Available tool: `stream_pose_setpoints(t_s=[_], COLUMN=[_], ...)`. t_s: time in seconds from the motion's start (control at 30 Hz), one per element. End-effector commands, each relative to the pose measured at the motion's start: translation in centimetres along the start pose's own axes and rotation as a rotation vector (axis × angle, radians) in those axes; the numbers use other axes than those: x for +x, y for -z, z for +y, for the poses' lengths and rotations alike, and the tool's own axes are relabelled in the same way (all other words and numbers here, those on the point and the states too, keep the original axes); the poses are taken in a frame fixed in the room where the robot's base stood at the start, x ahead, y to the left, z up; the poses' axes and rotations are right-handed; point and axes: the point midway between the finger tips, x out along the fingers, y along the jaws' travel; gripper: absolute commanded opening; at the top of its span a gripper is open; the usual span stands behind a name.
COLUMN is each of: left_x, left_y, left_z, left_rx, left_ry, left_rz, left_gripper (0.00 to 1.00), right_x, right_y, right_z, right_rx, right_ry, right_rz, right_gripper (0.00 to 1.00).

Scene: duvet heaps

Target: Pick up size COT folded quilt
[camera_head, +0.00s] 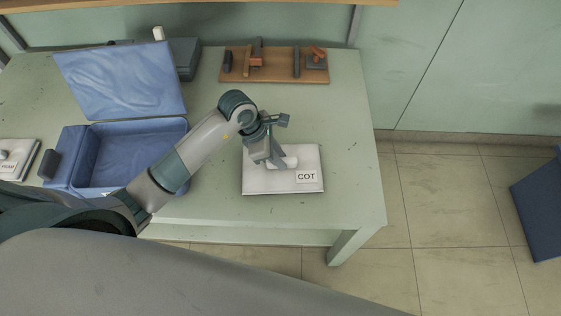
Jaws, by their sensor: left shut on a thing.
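The folded quilt (260,184) is a flat white square block with a label reading COT at its lower right. It is at the right part of the pale green table in the head view. My left gripper (277,165) points down over the quilt's upper middle and is shut on a raised white part of it. The gripper and wrist hide some of the quilt's top edge. I cannot tell whether the quilt is clear of the table. My right gripper is not in view.
An open blue case (125,148) with its lid up stands left on the table (345,150). Another labelled white item (17,160) lies at the far left. A wooden board with tools (273,78) and a dark green box (185,57) are at the back. A blue object (540,205) stands at right.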

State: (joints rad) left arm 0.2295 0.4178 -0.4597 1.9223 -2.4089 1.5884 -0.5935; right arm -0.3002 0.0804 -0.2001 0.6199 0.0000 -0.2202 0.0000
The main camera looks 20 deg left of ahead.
Motion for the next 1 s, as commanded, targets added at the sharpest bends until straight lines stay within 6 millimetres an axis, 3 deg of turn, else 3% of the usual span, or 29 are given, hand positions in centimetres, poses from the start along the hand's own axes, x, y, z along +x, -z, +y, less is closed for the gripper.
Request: stream_pose_setpoints(t_s=[0.23,0.43,0.8,1.0], left_x=[-1.1,-3.7,-6.7,-8.1], left_y=[-0.5,-1.6,-5.2,-6.7], left_z=[0.2,0.0,-6.9,-9.6], left_rx=[0.003,0.007,0.007,0.004], left_ry=[-0.004,-0.005,-0.002,-0.002], left_rz=[-0.001,-0.001,-0.005,-0.003], left_gripper=[0.0,0.0,0.0,0.0], right_x=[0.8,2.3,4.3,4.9], right_y=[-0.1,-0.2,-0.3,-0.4], right_z=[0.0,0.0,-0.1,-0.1], right_rx=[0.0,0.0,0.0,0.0], right_ry=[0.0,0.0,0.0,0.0], right_rz=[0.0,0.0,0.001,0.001], right_gripper=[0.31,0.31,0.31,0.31])
